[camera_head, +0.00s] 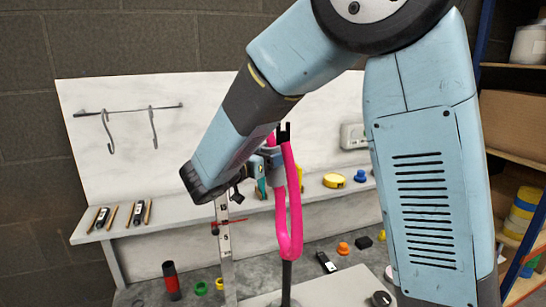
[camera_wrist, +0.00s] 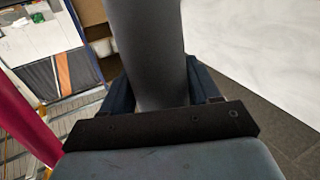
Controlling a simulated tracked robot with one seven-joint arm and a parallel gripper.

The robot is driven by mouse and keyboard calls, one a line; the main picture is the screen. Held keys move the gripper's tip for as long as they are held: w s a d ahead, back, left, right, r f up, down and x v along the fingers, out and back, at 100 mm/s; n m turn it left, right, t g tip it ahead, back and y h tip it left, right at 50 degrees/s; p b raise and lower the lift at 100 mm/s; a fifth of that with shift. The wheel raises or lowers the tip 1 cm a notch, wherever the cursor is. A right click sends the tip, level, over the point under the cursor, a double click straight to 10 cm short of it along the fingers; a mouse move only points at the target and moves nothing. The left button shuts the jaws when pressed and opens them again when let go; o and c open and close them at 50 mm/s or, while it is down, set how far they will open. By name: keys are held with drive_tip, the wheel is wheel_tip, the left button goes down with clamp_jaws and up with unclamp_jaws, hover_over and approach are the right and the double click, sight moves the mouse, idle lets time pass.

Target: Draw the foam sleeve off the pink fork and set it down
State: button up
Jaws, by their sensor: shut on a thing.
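The pink fork (camera_head: 296,215) stands upright on a dark stem in the middle of the head view, its two legs pointing up. Part of it shows as a pink bar at the left of the wrist view (camera_wrist: 25,120). My gripper (camera_head: 270,158) is beside the upper part of the fork. In the wrist view its fingers (camera_wrist: 155,90) are shut on a dark grey cylinder, the foam sleeve (camera_wrist: 146,45). The sleeve's far end is out of frame, and I cannot tell how much of it is around a fork leg.
A grey shelf (camera_head: 180,215) behind carries a yellow tape measure (camera_head: 333,181), a blue knob (camera_head: 360,176) and small tools. A white board (camera_head: 340,295) lies on the lower bench right of the stem. A ruler (camera_head: 225,245) stands left of the fork; hooks (camera_head: 108,135) hang on a rail.

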sight(269, 139)
drive_tip(key=shift+a+r, duration=0.1)
drive_tip(key=shift+r, duration=0.1)
drive_tip(key=shift+s+a+r, duration=0.1)
drive_tip(key=shift+a+r, duration=0.1)
drive_tip(key=shift+r, duration=0.7)
drive_tip(key=shift+s+a+r, duration=0.1)
drive_tip(key=shift+a+r, duration=0.1)
drive_tip(key=shift+r, duration=0.7)
drive_tip(key=shift+w+r, duration=0.1)
drive_tip(key=shift+r, duration=0.05)
drive_tip(key=shift+r, duration=0.6)
drive_tip(key=shift+a+r, duration=0.15)
drive_tip(key=shift+r, duration=0.95)
drive_tip(key=shift+r, duration=0.2)
drive_tip(key=shift+s+a+r, duration=0.1)
drive_tip(key=shift+a+r, duration=0.05)
drive_tip(key=shift+r, duration=0.9)
drive_tip(key=shift+s+a+r, duration=0.1)
drive_tip(key=shift+a+r, duration=0.05)
drive_tip(key=shift+r, duration=0.85)
drive_tip(key=shift+r, duration=0.25)
drive_tip(key=shift+r, duration=0.15)
